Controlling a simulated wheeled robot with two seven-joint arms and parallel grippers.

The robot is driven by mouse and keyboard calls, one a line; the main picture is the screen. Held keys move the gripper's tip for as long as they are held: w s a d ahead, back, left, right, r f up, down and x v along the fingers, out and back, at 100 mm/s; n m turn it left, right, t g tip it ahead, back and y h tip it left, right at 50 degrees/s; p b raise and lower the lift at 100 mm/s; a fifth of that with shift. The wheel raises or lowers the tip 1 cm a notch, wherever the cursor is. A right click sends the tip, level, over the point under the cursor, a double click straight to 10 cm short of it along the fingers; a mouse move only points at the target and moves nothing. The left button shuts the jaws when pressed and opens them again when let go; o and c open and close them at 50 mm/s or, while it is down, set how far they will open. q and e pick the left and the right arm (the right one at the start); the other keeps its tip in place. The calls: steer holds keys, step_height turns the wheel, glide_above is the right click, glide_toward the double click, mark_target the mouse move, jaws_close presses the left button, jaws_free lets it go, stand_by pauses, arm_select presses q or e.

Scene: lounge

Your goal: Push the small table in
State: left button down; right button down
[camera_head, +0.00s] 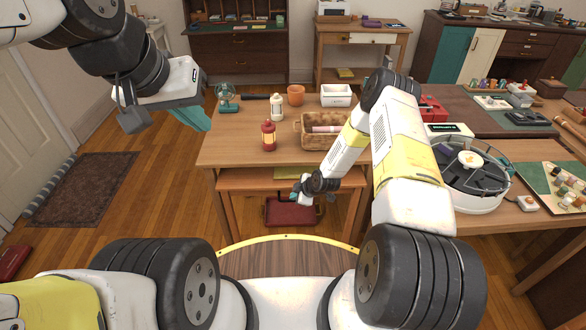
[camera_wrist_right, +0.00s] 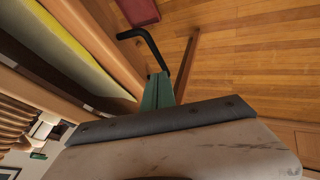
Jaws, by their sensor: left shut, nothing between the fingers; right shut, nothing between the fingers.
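The small table (camera_head: 236,179) is a low brown wooden table under the front of the larger wooden table (camera_head: 225,148). Its front part sticks out from below the larger top. A flat yellow item (camera_head: 287,173) lies on it. My right gripper (camera_head: 302,194) is shut and empty, low at the small table's front edge, right of its middle; I cannot tell whether it touches. In the right wrist view its green fingertips (camera_wrist_right: 157,92) show near a wooden edge. My left gripper (camera_head: 193,117) is shut and empty, raised left of the larger table.
The larger table carries a wicker basket (camera_head: 312,140), a red lantern (camera_head: 268,136), a white lantern (camera_head: 277,107), an orange pot (camera_head: 296,95) and a white bin (camera_head: 336,96). A red case (camera_head: 291,212) lies on the floor underneath. A cluttered desk stands right; open floor lies left.

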mark_target(292, 185)
steer(key=shift+w, duration=1.95)
steer(key=shift+w, duration=1.35)
steer(key=shift+s, duration=0.15)
